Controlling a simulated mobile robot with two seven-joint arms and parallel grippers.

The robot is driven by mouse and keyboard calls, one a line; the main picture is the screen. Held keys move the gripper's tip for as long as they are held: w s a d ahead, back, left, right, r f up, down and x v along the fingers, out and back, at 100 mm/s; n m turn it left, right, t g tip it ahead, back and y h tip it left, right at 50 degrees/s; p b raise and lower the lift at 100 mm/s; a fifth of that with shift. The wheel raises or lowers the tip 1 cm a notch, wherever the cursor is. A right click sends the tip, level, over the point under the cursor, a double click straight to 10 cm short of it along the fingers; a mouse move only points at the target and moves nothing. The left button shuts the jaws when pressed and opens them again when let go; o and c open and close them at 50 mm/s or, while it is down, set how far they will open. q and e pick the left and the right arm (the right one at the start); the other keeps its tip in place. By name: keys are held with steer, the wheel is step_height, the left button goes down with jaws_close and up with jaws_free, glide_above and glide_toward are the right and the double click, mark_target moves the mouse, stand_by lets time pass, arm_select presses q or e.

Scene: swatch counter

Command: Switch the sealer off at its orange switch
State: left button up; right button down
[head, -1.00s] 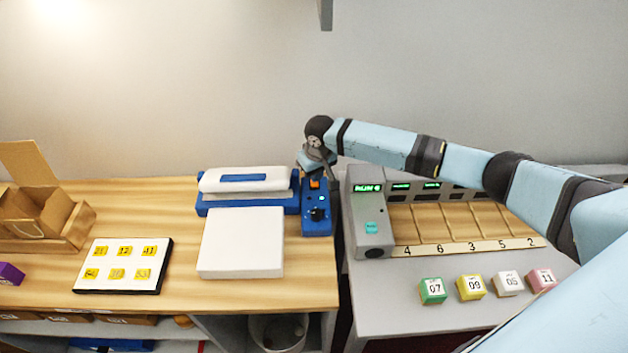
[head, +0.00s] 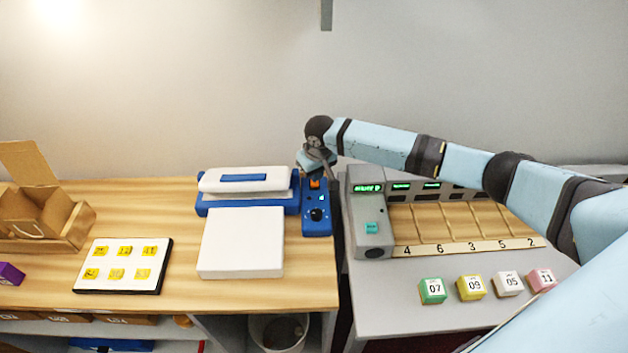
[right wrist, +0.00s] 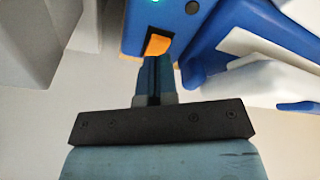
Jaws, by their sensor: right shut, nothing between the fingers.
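The sealer (head: 248,192) is blue and white and stands on the wooden counter. Its blue control box (head: 317,226) at the right carries a black knob and the orange switch (head: 314,184). The right wrist view shows the orange switch (right wrist: 157,45) close up, on the blue box face near a small lit green light (right wrist: 155,2). My right gripper (right wrist: 151,62) is shut and empty. Its fingertips are right at the near end of the switch; I cannot tell whether they touch it. In the head view my right gripper (head: 325,165) hangs just behind the switch. My left gripper is out of view.
A white pad (head: 241,243) lies before the sealer. A grey unit with green displays (head: 370,222) stands close right of the control box. Several numbered cubes (head: 471,287) sit on the grey table. A card with yellow tiles (head: 124,282) lies left.

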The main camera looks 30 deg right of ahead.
steer(key=shift+f, duration=0.15)
steer(key=shift+f+b, duration=0.3)
steer(key=shift+f, duration=0.75)
stand_by(0.6)
steer(key=shift+r+p, duration=0.85)
steer(key=shift+p, duration=0.05)
step_height(320, 180, up, 3)
steer(key=p, duration=0.3)
steer(key=shift+f, duration=0.2)
step_height(320, 180, up, 3)
steer(key=p, duration=0.3)
steer(key=shift+f, duration=0.15)
